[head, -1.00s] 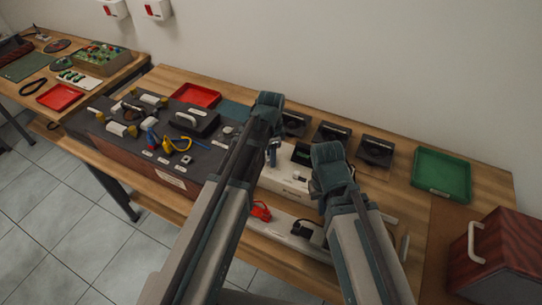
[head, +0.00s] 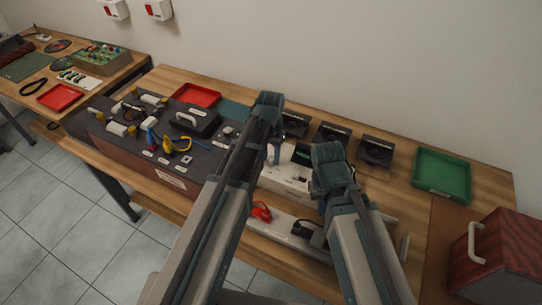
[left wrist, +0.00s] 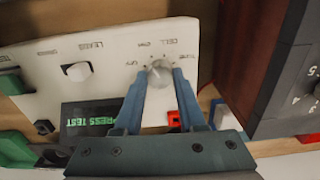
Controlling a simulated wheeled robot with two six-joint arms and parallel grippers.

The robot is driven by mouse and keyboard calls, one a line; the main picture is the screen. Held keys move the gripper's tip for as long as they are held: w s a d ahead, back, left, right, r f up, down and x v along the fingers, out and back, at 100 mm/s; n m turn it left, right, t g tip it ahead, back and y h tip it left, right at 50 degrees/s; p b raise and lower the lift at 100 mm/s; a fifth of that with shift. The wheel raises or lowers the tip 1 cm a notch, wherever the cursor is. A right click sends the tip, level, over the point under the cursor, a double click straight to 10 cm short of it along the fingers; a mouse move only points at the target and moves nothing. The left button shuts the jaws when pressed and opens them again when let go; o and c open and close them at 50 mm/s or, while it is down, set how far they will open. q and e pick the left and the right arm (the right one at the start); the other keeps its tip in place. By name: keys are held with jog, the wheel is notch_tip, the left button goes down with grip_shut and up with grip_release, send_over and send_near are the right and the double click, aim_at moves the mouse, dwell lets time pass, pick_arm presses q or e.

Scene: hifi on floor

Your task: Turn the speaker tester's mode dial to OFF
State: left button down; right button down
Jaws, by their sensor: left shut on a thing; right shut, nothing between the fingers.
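The speaker tester (left wrist: 105,65) is a white panel with a dark display reading PRESS TEST, seen upside down in the left wrist view. Its round mode dial (left wrist: 159,74) has printed labels around it, one looking like OFF. My left gripper (left wrist: 160,76) is shut on the dial, one finger on each side. Which label the dial points to is not clear. In the head view the tester (head: 285,181) is partly covered by my arms, and my left gripper (head: 277,155) is over it. My right gripper (head: 322,190) is shut and empty beside the tester, its tips mostly hidden.
A dark box (left wrist: 283,75) stands close beside the tester. In the head view, several black units (head: 333,134) stand behind it. A green tray (head: 441,174) and a wooden cabinet (head: 500,256) are at the right.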

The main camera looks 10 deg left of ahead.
aim_at(270, 158)
pick_arm(q)
jog(key=n, duration=0.4)
jog(key=shift+n, duration=2.1)
jog(key=shift+c, duration=2.4)
grip_release()
jog(key=shift+a, duration=0.1)
jog(key=shift+r, duration=0.1)
notch_tip(270, 158, up, 14)
jog(key=p, duration=1.4)
